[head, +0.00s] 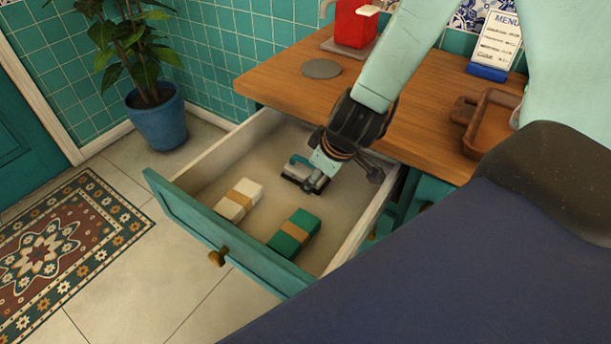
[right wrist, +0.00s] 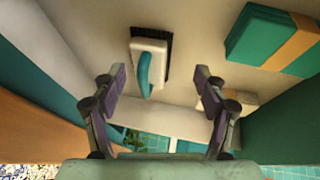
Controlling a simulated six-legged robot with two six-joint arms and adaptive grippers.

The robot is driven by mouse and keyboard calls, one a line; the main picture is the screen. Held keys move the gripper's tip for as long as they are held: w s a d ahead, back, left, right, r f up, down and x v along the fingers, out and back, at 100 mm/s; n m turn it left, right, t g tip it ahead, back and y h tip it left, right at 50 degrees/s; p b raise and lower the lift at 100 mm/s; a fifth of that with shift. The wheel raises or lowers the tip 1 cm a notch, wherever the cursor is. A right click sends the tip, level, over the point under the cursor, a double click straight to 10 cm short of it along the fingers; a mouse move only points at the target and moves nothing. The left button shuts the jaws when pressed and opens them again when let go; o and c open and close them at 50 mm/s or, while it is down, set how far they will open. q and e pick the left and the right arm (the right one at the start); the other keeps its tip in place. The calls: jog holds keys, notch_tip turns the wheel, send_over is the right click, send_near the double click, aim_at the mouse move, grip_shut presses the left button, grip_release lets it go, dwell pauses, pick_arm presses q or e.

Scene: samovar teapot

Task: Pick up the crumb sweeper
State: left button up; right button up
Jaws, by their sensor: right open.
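The crumb sweeper (head: 298,166) lies inside the open drawer (head: 205,230), toward its back. In the right wrist view the sweeper (right wrist: 150,50) shows a white body, a teal handle and dark bristles along its edge. My right gripper (head: 318,180) reaches down into the drawer beside the sweeper and partly covers it in the head view. In the right wrist view its fingers (right wrist: 160,85) are spread wide with nothing between the tips. The sweeper lies ahead of the fingers, nearer the left one. My left gripper is in neither view.
A cream bundle (head: 239,200) and a green bundle (head: 294,233), each with a tan band, lie in the drawer's front part. The drawer walls stand around the gripper. The wooden counter (head: 290,85) overhangs behind, with a red container (head: 355,22) and a brown tray (head: 490,125).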

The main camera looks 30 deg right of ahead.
aim_at(307, 163)
jog(key=shift+w+a, duration=0.1)
jog(key=shift+w, duration=0.45)
jog(key=shift+w+d, duration=0.2)
jog(key=shift+w, duration=1.05)
jog(key=shift+b+x, duration=1)
jog(key=shift+x, duration=0.05)
jog(key=shift+w+f+b, duration=0.35)
jog(key=shift+f+b, duration=0.05)
jog(key=shift+f, duration=0.05)
jog(key=shift+r, duration=0.1)
jog(key=shift+c, duration=0.4)
jog(key=c, duration=1.3)
jog(key=shift+o, duration=0.2)
